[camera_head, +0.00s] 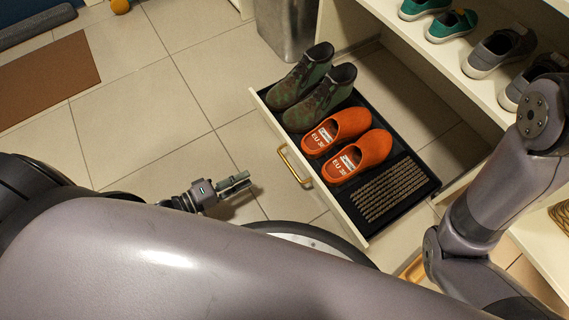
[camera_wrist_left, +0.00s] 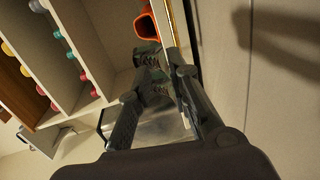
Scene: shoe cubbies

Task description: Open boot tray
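The boot tray (camera_head: 260,98) is a pale-fronted drawer with a dark inside, standing pulled out at the bottom of the white shoe cubby. Its brass handle (camera_head: 294,164) is on the front panel. In the tray are camouflage boots (camera_head: 322,95), orange clogs (camera_head: 336,131) and a ribbed mat (camera_head: 390,190). My left gripper (camera_head: 249,180) is left of the handle, apart from it, with nothing between its fingers. In the left wrist view the fingers (camera_wrist_left: 162,62) are slightly apart; an orange clog (camera_wrist_left: 148,25) shows beyond. My right gripper is out of view.
A metal bin (camera_head: 285,28) stands by the tray's far end. The white cubby (camera_head: 400,32) holds several shoes on upper shelves. A brown doormat (camera_head: 45,78) lies at the left. Tiled floor before the tray is clear. My right arm is at the right.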

